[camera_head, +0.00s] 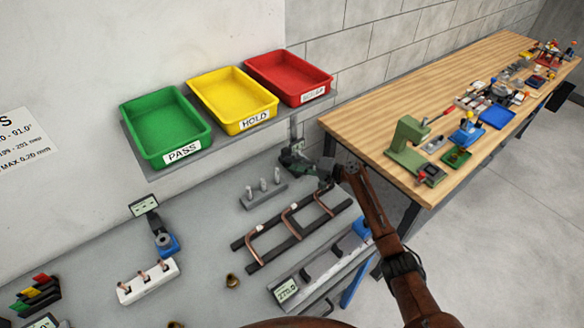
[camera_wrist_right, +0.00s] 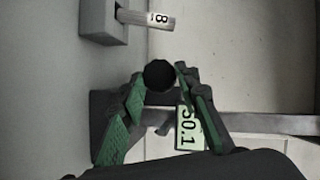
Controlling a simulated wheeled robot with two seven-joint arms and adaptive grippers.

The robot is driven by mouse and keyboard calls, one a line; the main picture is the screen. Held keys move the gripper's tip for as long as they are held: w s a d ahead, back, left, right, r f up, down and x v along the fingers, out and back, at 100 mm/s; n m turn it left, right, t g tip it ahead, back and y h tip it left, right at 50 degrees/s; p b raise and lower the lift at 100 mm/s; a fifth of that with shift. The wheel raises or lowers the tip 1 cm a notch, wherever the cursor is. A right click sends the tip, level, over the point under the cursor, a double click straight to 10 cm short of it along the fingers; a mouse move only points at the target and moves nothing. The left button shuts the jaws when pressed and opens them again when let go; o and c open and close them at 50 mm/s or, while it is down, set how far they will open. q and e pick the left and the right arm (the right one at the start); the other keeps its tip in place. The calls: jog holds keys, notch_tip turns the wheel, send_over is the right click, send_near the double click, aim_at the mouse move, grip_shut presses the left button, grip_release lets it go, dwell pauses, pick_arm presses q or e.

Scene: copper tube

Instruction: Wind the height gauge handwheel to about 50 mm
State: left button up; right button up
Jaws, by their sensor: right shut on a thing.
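The height gauge (camera_head: 294,133) stands at the back right of the grey bench, below the red tray. My right gripper (camera_head: 327,170) is at its right side and hides part of it. In the right wrist view, my green-padded fingers (camera_wrist_right: 159,82) are on either side of a dark round handwheel (camera_wrist_right: 158,74), closed on it. The gauge's display (camera_wrist_right: 187,128) shows sideways behind the right finger and appears to read 50.1. My left gripper is not in view.
Green (camera_head: 165,127), yellow (camera_head: 232,100) and red (camera_head: 289,78) trays sit on a shelf at the back. A rack with bent copper tubes (camera_head: 290,231) and a block with several pins (camera_head: 263,189) stand close in front of the gauge. A wooden table (camera_head: 380,112) is at right.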

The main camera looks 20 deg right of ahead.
jog(key=shift+s+a+f, duration=0.1)
jog(key=shift+a+f, duration=0.05)
dwell(0.3)
jog(key=o, duration=1.2)
jog(key=shift+c, duration=0.2)
jog(key=shift+d, duration=0.3)
jog(key=v, duration=1.1)
jog(key=shift+s+d, duration=0.2)
jog(key=shift+s, duration=0.05)
jog(key=shift+c, duration=0.6)
